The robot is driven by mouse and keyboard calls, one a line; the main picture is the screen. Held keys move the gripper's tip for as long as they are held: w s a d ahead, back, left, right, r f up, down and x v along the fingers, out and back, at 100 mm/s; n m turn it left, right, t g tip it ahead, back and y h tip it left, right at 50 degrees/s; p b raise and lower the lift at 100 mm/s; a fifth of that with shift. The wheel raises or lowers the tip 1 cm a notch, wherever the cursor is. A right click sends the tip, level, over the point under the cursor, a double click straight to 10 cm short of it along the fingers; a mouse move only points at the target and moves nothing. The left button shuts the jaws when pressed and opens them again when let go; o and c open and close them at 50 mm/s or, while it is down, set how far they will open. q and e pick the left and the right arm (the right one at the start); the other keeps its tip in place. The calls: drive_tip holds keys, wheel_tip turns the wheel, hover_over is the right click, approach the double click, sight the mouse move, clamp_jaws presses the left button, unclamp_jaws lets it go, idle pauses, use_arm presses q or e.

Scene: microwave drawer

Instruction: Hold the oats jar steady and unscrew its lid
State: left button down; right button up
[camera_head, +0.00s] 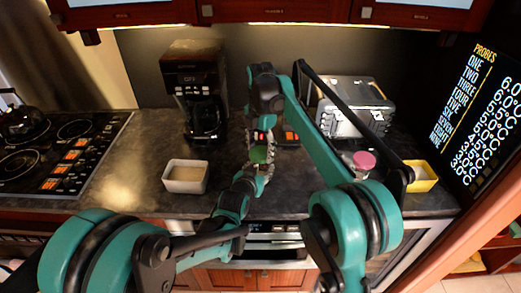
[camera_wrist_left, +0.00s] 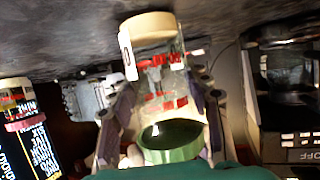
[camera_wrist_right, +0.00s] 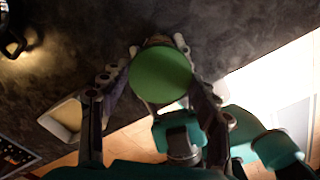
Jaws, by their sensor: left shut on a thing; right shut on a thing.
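The oats jar (camera_wrist_left: 152,75) is clear, with pale contents and red markings, and shows upside down in the left wrist view. Its green lid (camera_head: 259,155) shows in the head view near the counter's front middle, and from above in the right wrist view (camera_wrist_right: 160,75). My left gripper (camera_head: 262,172) is shut on the jar, with fingers on both sides of its body in the left wrist view. My right gripper (camera_head: 261,137) is above, shut on the lid, with a finger on each side. I cannot tell whether there is a gap between lid and jar.
A white bowl (camera_head: 185,188) stands to the left and a yellow bowl (camera_head: 422,185) to the right. A pink-lidded jar (camera_head: 363,160) is behind my right arm. A coffee maker (camera_head: 196,90) and a toaster (camera_head: 355,105) stand at the back. The cooktop (camera_head: 60,155) is far left.

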sight(260, 152)
drive_tip(key=shift+r, duration=1.95)
use_arm(q)
drive_tip(key=c, duration=0.6)
unclamp_jaws()
drive_tip(key=shift+c, duration=0.2)
